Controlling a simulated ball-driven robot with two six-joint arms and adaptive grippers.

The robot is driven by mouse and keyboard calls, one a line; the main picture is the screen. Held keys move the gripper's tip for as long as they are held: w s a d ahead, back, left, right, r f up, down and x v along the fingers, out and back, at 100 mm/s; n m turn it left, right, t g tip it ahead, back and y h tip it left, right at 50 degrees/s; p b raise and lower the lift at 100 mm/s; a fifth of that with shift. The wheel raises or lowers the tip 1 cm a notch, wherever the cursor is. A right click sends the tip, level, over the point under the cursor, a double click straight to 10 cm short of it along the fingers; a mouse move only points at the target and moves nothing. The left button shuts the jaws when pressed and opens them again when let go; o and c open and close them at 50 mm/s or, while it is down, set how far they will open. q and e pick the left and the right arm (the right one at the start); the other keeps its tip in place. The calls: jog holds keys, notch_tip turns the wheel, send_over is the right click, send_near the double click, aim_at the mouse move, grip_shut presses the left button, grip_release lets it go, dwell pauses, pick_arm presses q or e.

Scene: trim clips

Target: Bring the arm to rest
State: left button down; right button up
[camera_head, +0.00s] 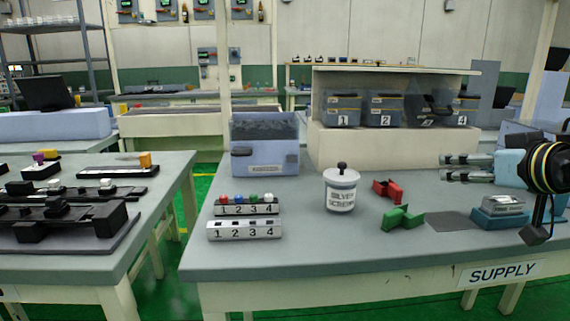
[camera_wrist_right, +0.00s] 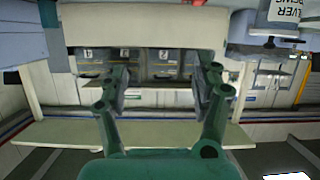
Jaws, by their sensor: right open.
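My right gripper (camera_head: 446,168) comes in from the right edge above the supply table, its fingers pointing left. It is open and empty. In the right wrist view the two fingers (camera_wrist_right: 166,84) stand apart with nothing between them; the numbered bins (camera_wrist_right: 165,62) show upside down beyond them. My left gripper is not in view. Below the right arm are a blue device with a grey top (camera_head: 503,207) and a dark grey mat (camera_head: 450,221), both apart from the gripper.
The supply table (camera_head: 330,254) holds a white lidded jar (camera_head: 341,191), a red clip (camera_head: 388,190), a green clip (camera_head: 402,217), numbered racks (camera_head: 245,230) and a blue bin (camera_head: 265,160). A shelf with numbered bins (camera_head: 385,108) stands behind. The table's front middle is clear.

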jog(key=s+a+f+g, duration=0.4)
jog(key=s+f+g, duration=0.1)
jog(key=s+f, duration=0.95)
jog(key=s+f+g+h, duration=0.1)
jog(key=s+f+g, duration=0.2)
jog(key=s, duration=0.7)
jog(key=s+f+g+h, duration=0.1)
jog(key=s+f+g, duration=0.15)
jog(key=s, duration=0.65)
jog(key=s+d+f+m+g+b, duration=0.1)
jog(key=s+f+b, duration=0.15)
jog(key=f, duration=1.35)
jog(key=s+d+f+g+b, duration=0.15)
jog(key=s+f, duration=0.25)
jog(key=f, duration=1.3)
jog(key=s+f+b, duration=0.3)
jog(key=s+f, duration=1.2)
jog(key=s, duration=0.2)
jog(key=shift+s+f+g, duration=0.2)
jog(key=shift+s+g, duration=0.1)
jog(key=shift+g, duration=0.1)
